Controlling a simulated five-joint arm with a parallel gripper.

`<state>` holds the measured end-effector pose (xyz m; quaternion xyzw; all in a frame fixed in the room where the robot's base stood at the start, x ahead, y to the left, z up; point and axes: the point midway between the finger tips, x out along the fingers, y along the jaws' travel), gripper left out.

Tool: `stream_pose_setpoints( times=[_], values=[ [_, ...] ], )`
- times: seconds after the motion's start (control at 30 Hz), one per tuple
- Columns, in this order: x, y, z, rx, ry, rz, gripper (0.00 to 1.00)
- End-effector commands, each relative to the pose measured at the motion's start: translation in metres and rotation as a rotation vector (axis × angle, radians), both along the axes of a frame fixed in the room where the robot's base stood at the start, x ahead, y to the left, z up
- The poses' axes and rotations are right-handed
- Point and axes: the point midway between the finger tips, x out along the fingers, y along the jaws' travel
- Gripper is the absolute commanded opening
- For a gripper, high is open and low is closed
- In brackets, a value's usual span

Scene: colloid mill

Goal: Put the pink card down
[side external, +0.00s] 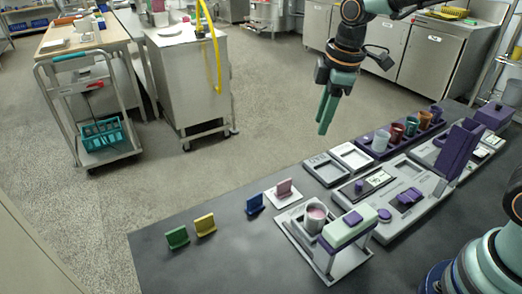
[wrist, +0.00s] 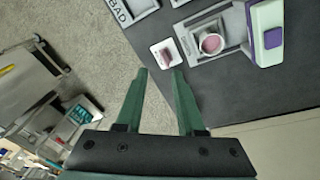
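The pink card (side external: 284,187) stands upright on a white square pad (side external: 284,200) on the dark table in the side external view. In the wrist view the pink card (wrist: 166,55) shows small on its white pad, just beyond my fingertips in the picture. My gripper (side external: 325,127) hangs high above the table's back edge with its green fingers pointing down. In the wrist view the gripper (wrist: 160,72) has its fingers apart with nothing between them. The card is apart from the gripper.
Blue (side external: 254,204), yellow (side external: 204,224) and green (side external: 177,237) cards stand to the left of the pad. A mill with a pink-filled cup (side external: 316,214) stands to the right. Trays (side external: 351,156) and several coloured cups lie farther right. The table's front left is clear.

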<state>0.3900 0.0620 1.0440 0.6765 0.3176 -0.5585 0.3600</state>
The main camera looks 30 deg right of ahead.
Motion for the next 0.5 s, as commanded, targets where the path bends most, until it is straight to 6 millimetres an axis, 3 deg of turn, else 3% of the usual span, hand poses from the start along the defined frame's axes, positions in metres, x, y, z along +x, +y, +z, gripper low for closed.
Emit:
stream_pose_setpoints(
  times=[0.03, 0.2, 0.5],
  values=[
    [-0.01, -0.009, 0.011, 0.02, -0.034, -0.089, 0.38],
    [-0.046, -0.031, 0.032, 0.1, -0.124, -0.404, 0.38],
    [-0.095, -0.057, 0.039, 0.259, -0.251, -0.849, 0.38]
  ],
)
